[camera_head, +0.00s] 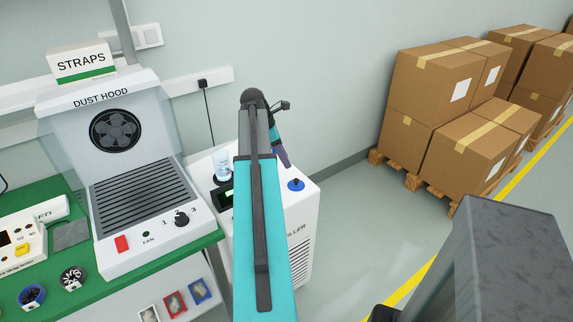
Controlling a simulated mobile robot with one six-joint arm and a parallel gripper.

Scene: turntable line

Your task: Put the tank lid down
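The white chiller (306,222), its lettering partly hidden by my arm, stands right of the green bench. A small blue knobbed piece (296,185), which looks like the tank lid, shows on the right part of its top. I cannot tell whether it sits over an opening or lies beside one. My gripper (284,160) points down just above and left of this blue piece, mostly behind my teal arm. Its fingertips are too small and covered to show whether they are open or hold anything.
A clear bottle (222,165) stands on the chiller's left side near a dark display (225,199). The dust hood (137,215) stands on the green bench (85,285) at left. Boxes on pallets (430,100) stand at right, with free floor before them.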

